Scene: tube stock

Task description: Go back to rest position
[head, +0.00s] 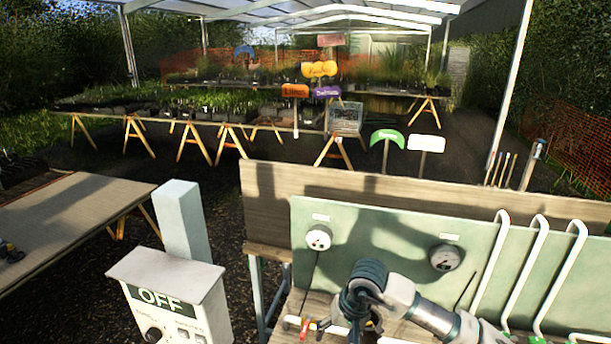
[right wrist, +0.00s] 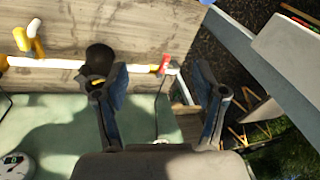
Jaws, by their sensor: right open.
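My right arm (head: 425,315) reaches in from the lower right in the head view. Its gripper (head: 358,330) is low over the wooden bench by the green panel, its fingers mostly hidden by my wrist. In the right wrist view the right gripper (right wrist: 165,90) has its two dark fingers spread wide apart, with nothing held between them. A small red-ended fitting (right wrist: 165,64) shows beyond the gap between the fingers. My left gripper cannot be made out in either view.
The green panel (head: 390,225) with round gauges and white bent pipes (head: 490,260) stands close by my right arm. A box marked OFF (head: 165,295) is left of it. A table (head: 65,225) is at left; plant benches stand behind.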

